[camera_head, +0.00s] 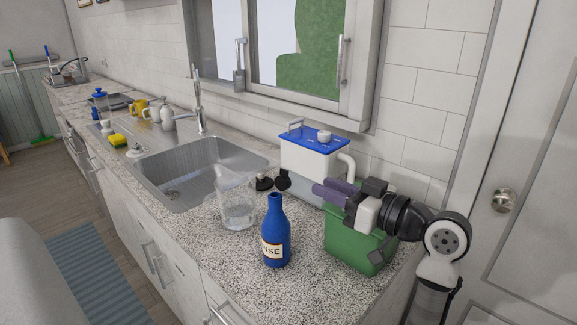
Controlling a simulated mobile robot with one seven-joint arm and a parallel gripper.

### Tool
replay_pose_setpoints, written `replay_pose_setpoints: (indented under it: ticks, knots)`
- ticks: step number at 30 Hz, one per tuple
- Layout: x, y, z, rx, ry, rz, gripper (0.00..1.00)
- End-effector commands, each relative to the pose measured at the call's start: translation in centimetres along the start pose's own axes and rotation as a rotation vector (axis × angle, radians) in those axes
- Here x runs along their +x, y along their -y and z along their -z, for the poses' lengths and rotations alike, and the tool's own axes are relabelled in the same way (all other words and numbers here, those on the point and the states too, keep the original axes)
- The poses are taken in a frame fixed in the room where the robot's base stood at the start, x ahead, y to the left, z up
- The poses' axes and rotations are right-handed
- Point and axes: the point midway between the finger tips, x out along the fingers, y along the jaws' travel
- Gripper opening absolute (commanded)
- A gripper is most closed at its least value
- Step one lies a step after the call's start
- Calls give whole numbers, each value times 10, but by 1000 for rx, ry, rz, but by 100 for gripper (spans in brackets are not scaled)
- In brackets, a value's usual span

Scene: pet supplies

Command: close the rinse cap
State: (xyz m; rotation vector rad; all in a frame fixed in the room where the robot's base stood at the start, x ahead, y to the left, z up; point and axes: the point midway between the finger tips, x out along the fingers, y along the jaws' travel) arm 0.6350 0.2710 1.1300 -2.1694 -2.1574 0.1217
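The rinse bottle (275,238) is dark blue with a cream label ending in "NSE". It stands upright near the front edge of the counter. Its narrow neck points up, and its top is too small to tell whether a cap sits open or shut on it. My gripper (319,188) is to the right of and behind the bottle, apart from it, with two purple fingers pointing left. I see nothing held between the fingers, but their gap is unclear.
A clear jug (238,212) stands left of the bottle. A green bin (352,248) is below my gripper. Behind are a white tank with a blue lid (309,141) and a small black round object (262,183).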

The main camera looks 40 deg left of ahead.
Motion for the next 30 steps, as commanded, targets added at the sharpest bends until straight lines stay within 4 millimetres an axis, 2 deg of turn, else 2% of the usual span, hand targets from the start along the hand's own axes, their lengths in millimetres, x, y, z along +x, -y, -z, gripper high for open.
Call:
replay_pose_setpoints:
  ticks: [1, 6, 13, 18, 27, 30]
  knots:
    - [13, 2, 3, 3, 1, 5, 26]
    - [50, 2, 3, 3, 1, 5, 26]
    - [86, 1, 2, 2, 0, 2, 26]
    - [97, 0, 1, 2, 0, -1, 26]
    - [99, 0, 0, 1, -1, -1, 26]
    - [99, 0, 0, 1, -1, -1, 13]
